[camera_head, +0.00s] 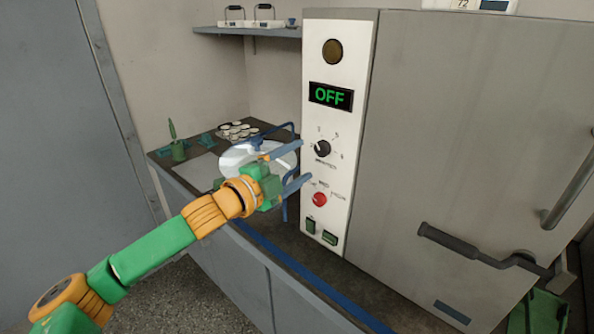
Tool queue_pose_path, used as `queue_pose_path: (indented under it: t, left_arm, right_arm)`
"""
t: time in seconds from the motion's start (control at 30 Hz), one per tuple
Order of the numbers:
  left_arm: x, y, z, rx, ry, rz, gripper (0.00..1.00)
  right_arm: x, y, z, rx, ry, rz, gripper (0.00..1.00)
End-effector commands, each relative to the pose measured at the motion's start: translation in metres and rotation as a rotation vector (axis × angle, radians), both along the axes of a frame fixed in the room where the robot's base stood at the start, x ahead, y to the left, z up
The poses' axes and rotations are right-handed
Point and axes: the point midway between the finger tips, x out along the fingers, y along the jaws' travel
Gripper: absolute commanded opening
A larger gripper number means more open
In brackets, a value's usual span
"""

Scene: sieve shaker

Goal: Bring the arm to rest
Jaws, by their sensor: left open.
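My left arm comes in from the lower left, in green and orange links, and reaches up and to the right. My left gripper (300,166) is open, its two blue fingers apart and pointing at the white control panel (343,215) of the cabinet. Nothing shows between the fingers. The upper finger is near the black timer dial (322,148) and the lower one near the red button (319,199); whether either touches the panel I cannot tell. The display (331,95) reads OFF in green. My right gripper is not in view.
The grey cabinet (470,150) with a dark lever handle (448,240) fills the right. Behind the gripper, a white round object (238,158) and several small dishes (238,130) stand on the dark counter (285,238). A wall shelf (235,31) is above. Floor (190,290) shows at lower left.

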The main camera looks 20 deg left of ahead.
Motion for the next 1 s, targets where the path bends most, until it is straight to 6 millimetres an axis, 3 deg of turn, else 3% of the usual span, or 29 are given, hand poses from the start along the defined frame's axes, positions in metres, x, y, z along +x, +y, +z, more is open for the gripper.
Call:
queue_pose_path:
  t: [0.47, 0.53, 0.57, 0.67, 0.7, 0.8, 0.9, 1.0]
  left_arm:
    - [-0.006, 0.001, 0.0, -0.001, 0.001, -0.001, 0.77]
    - [-0.007, -0.004, -0.01, -0.015, 0.03, -0.004, 0.77]
    - [-0.009, -0.01, -0.022, -0.029, 0.061, -0.005, 0.77]
    - [-0.028, -0.038, -0.089, -0.131, 0.259, 0.012, 0.77]
    - [-0.044, -0.05, -0.123, -0.191, 0.367, 0.04, 0.77]
    - [-0.092, -0.062, -0.192, -0.345, 0.625, 0.166, 0.77]
    - [-0.139, -0.06, -0.24, -0.468, 0.825, 0.321, 0.77]
    - [-0.184, -0.053, -0.272, -0.56, 0.984, 0.476, 0.77]
  right_arm:
    - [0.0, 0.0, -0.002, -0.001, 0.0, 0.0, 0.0]
    - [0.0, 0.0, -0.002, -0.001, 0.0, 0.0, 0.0]
    - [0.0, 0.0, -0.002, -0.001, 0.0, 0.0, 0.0]
    - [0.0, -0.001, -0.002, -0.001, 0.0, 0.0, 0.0]
    - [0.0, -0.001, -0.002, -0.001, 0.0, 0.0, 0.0]
    - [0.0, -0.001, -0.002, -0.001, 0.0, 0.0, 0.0]
    - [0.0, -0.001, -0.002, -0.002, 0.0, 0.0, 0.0]
    - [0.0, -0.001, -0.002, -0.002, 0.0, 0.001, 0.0]
